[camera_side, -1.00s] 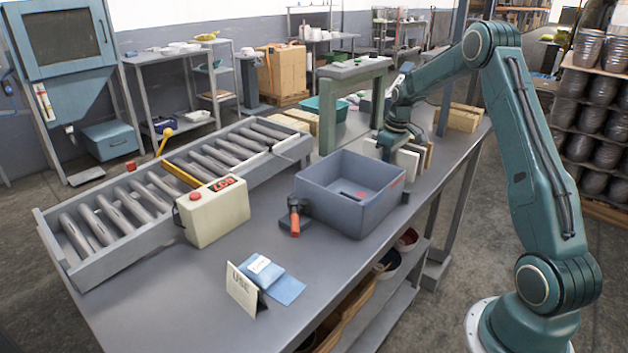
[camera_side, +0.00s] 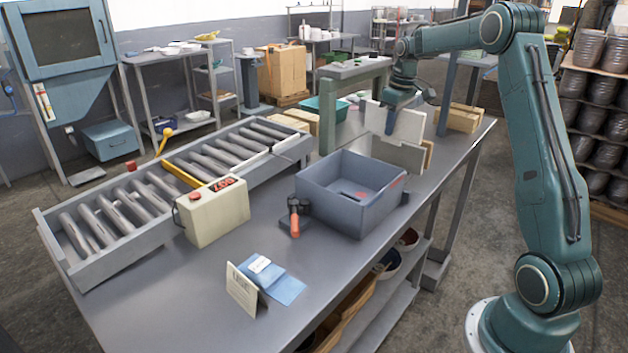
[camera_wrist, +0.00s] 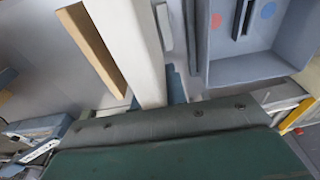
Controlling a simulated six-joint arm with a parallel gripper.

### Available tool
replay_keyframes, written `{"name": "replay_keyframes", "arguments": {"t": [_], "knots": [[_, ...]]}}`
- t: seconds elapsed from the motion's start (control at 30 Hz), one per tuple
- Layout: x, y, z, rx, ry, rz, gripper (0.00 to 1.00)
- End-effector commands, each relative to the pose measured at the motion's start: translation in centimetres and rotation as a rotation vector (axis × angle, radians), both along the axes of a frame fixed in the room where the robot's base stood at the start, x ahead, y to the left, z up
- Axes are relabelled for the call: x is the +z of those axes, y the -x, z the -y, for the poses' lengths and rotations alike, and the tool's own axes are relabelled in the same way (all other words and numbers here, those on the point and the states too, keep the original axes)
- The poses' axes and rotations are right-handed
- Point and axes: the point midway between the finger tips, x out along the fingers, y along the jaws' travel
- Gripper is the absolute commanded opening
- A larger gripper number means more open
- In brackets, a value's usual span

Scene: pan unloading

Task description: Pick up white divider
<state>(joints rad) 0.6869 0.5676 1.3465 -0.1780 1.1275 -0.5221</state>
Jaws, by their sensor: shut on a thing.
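The white divider (camera_side: 408,126) is a flat pale panel, held upright above the back of the table behind the grey bin. My gripper (camera_side: 391,122) is shut on it near its left end, and one finger shows against the near face. In the wrist view the divider (camera_wrist: 132,45) runs away from the gripper as a pale strip, seen nearly edge-on. Most of the grip is hidden there by the gripper's dark body.
A grey divider (camera_side: 398,154) stands below and in front of the white one, with a brown board (camera_side: 428,153) beside it. The open grey bin (camera_side: 340,205) is nearer. A green-legged stand (camera_side: 327,115) is at left.

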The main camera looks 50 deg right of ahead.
Motion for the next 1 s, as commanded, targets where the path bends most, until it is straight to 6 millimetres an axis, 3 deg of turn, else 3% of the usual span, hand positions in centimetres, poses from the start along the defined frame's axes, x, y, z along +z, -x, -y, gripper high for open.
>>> {"name": "replay_keyframes", "arguments": {"t": [0.1,0.3,0.6,1.0], "knots": [[3.1,-0.1,0.1,0.001,0.004,0.005,0.0],[6.7,0.0,0.1,0.0,0.002,0.002,0.0],[8.7,0.0,0.0,0.0,-0.001,0.002,0.0],[9.1,0.0,0.0,0.0,0.0,0.0,0.0]]}}
